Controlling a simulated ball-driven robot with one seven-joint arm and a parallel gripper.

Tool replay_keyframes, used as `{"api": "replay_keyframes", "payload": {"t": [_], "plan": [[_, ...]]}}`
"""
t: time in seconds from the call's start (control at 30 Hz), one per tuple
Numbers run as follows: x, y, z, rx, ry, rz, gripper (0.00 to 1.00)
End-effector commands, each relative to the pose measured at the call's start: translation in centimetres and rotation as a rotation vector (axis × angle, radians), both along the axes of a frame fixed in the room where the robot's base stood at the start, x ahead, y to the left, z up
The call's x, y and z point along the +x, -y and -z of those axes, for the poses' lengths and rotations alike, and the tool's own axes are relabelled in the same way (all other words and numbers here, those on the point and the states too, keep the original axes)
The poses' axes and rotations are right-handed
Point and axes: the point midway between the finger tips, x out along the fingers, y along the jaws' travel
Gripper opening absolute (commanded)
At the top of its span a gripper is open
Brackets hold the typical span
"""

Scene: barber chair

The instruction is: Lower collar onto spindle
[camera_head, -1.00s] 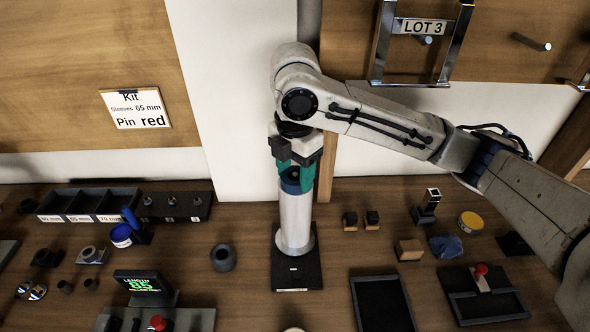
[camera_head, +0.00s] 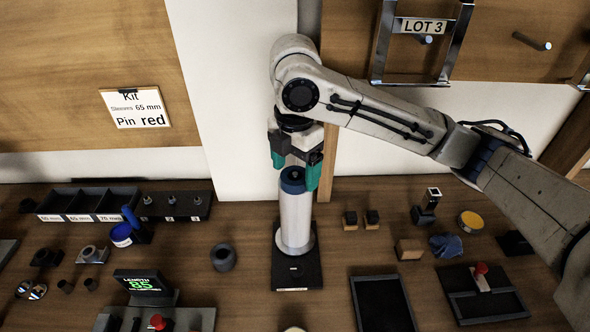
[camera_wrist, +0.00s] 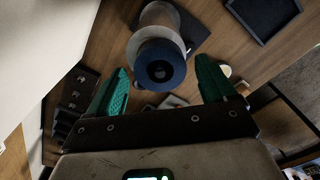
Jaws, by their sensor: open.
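The blue collar (camera_head: 292,183) sits as a ring around the top end of the upright silver spindle (camera_head: 296,222). Its dark centre shows in the wrist view, where the collar (camera_wrist: 146,80) faces me. The spindle stands on a black base plate (camera_head: 284,280). My gripper (camera_head: 295,167) is open just above the spindle, its two green fingers spread to either side of the collar's top. Nothing is held between the fingers. I cannot tell how far down the collar is seated.
A dark loose ring (camera_head: 223,257) lies left of the base plate. An empty black tray (camera_head: 357,312) is to its right. A lit display reading 85 (camera_head: 143,284) stands at the lower left. Small blocks (camera_head: 350,219) sit right of the spindle.

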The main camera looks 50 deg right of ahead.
Motion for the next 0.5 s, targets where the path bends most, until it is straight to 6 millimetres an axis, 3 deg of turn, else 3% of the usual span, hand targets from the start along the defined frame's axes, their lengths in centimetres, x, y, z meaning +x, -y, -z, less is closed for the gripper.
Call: {"api": "replay_keyframes", "payload": {"t": [0.3,0.5], "plan": [[0.1,0.1,-6.2,-0.006,0.004,-0.002,0.84],[0.1,0.0,-8.8,-0.004,0.002,-0.002,0.84]]}}
